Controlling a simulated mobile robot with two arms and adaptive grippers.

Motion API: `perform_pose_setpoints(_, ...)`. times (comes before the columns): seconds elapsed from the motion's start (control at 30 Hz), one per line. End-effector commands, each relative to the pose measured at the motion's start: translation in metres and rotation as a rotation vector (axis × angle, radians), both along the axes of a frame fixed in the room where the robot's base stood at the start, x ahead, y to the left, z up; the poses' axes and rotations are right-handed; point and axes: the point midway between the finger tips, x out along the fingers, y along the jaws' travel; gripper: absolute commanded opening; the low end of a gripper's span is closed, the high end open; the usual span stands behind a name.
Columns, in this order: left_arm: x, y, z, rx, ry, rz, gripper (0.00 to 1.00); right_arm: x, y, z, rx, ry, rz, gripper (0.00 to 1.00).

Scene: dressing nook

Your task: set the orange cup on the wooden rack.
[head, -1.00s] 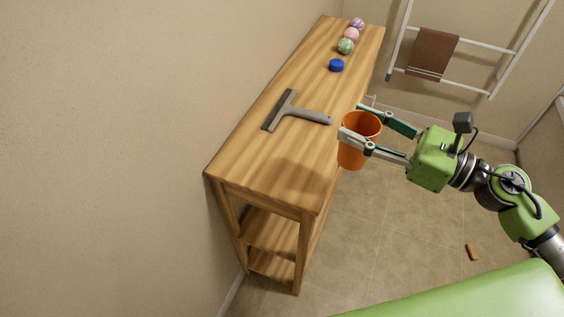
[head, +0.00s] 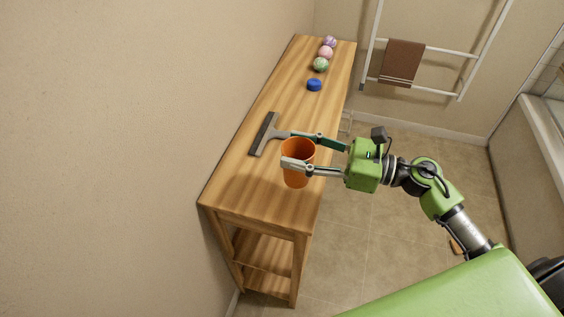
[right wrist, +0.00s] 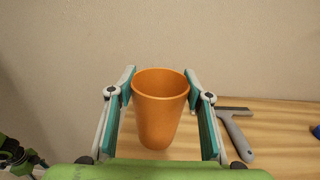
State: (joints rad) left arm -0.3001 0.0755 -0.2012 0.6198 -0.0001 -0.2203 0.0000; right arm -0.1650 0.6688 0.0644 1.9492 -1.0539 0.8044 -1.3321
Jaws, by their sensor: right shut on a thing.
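The orange cup (head: 297,168) is upright, with its open rim up. My right gripper (head: 292,149) is shut on it, one finger on each side near the rim. The right wrist view also shows the cup (right wrist: 160,115) between the teal finger pads.
A grey squeegee (head: 266,136) lies on the rack just behind the cup. A blue puck (head: 314,85) and green (head: 321,65), pink (head: 326,52) and purple (head: 329,41) balls sit farther back. The front left of the top is clear. A towel rail (head: 425,87) stands behind.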

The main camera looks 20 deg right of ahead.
Motion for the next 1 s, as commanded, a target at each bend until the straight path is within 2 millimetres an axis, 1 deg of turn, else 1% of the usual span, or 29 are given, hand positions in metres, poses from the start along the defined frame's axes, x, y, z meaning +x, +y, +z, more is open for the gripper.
perform_pose_setpoints(0.03,0.0,0.0,0.006,0.0,0.0,0.0,0.57,0.006,0.007,-0.008,0.006,0.004,-0.001,0.25)
perform_pose_setpoints(0.1,0.0,0.001,0.009,0.001,0.0,0.0,0.57,0.013,0.013,-0.02,0.006,0.004,-0.002,0.25)
perform_pose_setpoints(0.2,0.0,0.001,0.011,0.001,0.0,-0.001,0.57,0.019,0.021,-0.034,0.004,0.004,-0.001,0.25)
perform_pose_setpoints(0.37,0.0,0.003,0.012,0.003,-0.001,-0.001,0.57,0.024,0.026,-0.044,0.002,0.002,0.0,0.25)
perform_pose_setpoints(0.43,0.0,0.003,0.015,0.004,-0.001,-0.002,0.57,0.027,0.031,-0.05,0.003,0.005,0.0,0.25)
perform_pose_setpoints(0.5,0.0,0.003,0.021,0.004,-0.001,-0.002,0.57,0.027,0.03,-0.06,0.004,0.007,-0.001,0.25)
perform_pose_setpoints(0.6,0.0,0.004,0.026,0.004,-0.001,-0.001,0.57,0.026,0.029,-0.071,0.003,0.006,-0.001,0.25)
perform_pose_setpoints(0.73,0.001,0.004,0.027,0.005,-0.001,-0.001,0.57,0.026,0.029,-0.079,0.001,0.003,-0.001,0.25)
perform_pose_setpoints(1.0,0.001,0.004,0.024,0.005,-0.001,-0.001,0.57,0.026,0.029,-0.081,0.0,0.001,0.0,0.25)
